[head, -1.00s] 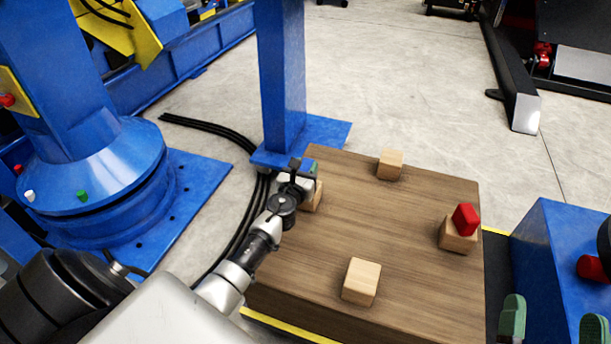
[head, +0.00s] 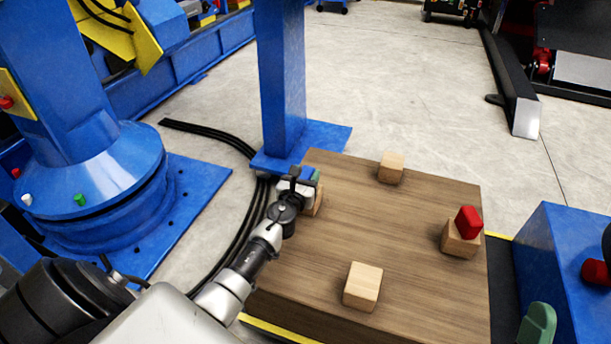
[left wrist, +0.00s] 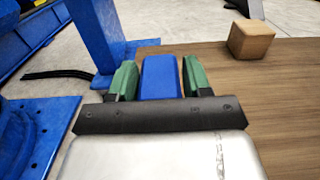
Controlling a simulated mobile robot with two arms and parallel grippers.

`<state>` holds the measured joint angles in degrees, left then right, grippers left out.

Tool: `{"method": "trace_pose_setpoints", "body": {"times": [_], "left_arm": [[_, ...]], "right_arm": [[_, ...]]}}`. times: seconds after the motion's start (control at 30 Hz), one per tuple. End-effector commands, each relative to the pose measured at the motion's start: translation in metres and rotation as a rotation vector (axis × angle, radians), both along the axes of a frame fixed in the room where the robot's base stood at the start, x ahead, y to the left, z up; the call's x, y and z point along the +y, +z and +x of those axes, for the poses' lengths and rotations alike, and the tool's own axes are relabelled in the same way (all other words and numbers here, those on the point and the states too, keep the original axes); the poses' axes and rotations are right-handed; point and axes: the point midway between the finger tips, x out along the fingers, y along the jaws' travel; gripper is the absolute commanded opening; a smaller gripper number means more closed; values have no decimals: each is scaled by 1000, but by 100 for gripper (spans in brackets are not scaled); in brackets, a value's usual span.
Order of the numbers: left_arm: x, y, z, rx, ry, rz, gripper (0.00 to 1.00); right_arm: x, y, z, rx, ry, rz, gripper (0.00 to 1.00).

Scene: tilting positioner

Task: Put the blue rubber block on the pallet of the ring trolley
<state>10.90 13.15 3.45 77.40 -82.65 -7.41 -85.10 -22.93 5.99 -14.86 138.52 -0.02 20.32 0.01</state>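The blue rubber block (left wrist: 161,78) is between the two green-padded fingers of my left gripper (left wrist: 160,80) in the left wrist view. In the head view my left gripper (head: 302,182) is at the left edge of the wooden table, over a wooden block (head: 317,203), and mostly hides the blue block. One green finger pad of my right gripper (head: 538,325) shows at the bottom right; the rest is out of view. I cannot make out the ring trolley's pallet.
The wooden table top (head: 400,240) carries wooden blocks at the back (head: 391,168) and front (head: 363,287). A red block (head: 468,222) sits on another at the right (head: 460,242). A blue post (head: 283,80) stands behind the left gripper. A blue housing (head: 570,260) is at the right.

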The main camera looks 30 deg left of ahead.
Motion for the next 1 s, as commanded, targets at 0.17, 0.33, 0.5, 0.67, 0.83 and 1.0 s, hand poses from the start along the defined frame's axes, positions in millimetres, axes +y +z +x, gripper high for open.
{"method": "trace_pose_setpoints", "body": {"times": [0.17,0.33,0.5,0.67,0.83,1.0], "left_arm": [[0,0,0,0,0,0,64],[0,0,0,0,0,0,64],[0,4,0,0,0,0,64],[-6,3,-27,4,-2,1,64],[-16,3,-66,3,-2,-1,64],[-23,2,-97,2,-1,1,64]], "right_arm": [[0,0,0,2,0,-1,93],[0,0,1,5,0,-1,93],[1,-4,6,63,-1,-17,93],[1,-18,17,211,-10,-59,93],[1,-34,27,359,-19,-101,93],[0,-42,29,405,-22,-115,93]]}}
